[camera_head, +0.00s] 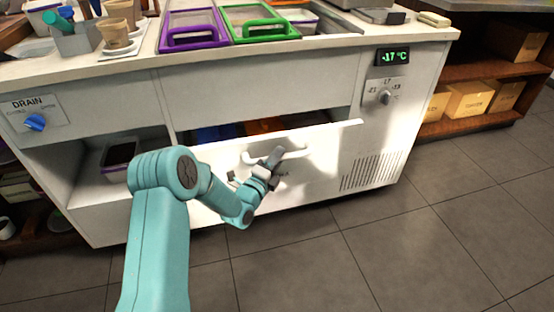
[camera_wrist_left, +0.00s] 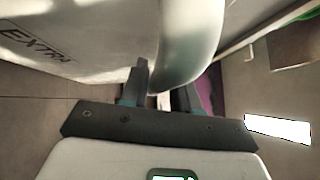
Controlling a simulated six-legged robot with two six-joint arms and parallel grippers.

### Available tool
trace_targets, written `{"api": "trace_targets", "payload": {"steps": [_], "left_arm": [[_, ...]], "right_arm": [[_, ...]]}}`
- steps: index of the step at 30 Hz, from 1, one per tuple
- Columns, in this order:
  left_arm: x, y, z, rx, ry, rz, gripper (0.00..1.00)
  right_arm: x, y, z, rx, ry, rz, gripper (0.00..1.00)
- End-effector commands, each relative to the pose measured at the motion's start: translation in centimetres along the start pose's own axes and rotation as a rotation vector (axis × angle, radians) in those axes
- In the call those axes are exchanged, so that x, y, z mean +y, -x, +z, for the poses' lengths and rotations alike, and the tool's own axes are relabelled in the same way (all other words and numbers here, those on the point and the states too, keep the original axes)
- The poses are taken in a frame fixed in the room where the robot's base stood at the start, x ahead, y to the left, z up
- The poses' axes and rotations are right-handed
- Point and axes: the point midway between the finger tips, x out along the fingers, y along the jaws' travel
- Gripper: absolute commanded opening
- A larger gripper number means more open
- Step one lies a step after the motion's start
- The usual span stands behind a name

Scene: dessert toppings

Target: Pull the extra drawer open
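The extra drawer (camera_head: 335,155) is a white front low in the middle of the counter. It stands partly open, and blue and orange things show inside behind its top edge. Its white bar handle (camera_head: 296,153) is on the front, above a label mostly hidden by my gripper. My left gripper (camera_head: 276,157) is at the handle. In the left wrist view, the EXTRA label (camera_wrist_left: 38,46) is readable, and the curved handle (camera_wrist_left: 190,45) passes between the two dark fingers (camera_wrist_left: 163,92), which appear closed on it. My right gripper is not in view.
Purple (camera_head: 194,43) and green (camera_head: 262,37) framed lids lie on the counter top. A drain knob (camera_head: 35,122) is at the left, and a temperature dial (camera_head: 385,97) at the right. Shelves with cardboard boxes (camera_head: 468,100) stand at the right. The tiled floor in front is clear.

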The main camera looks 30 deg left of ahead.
Motion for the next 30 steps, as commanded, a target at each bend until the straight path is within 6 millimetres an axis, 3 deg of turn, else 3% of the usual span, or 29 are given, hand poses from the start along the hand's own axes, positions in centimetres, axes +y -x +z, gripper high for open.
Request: {"api": "trace_targets", "payload": {"steps": [10, 14, 30], "left_arm": [[0.0, 0.1, 0.0, -0.001, 0.0, -0.001, 0.48], [-0.1, 1.2, 0.1, -0.002, 0.0, 0.002, 0.48], [0.0, 14.1, 0.1, -0.004, 0.002, 0.003, 0.48]], "right_arm": [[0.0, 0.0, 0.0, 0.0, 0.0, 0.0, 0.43], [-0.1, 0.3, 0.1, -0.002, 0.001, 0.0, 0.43], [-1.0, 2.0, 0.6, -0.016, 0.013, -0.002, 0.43]]}}
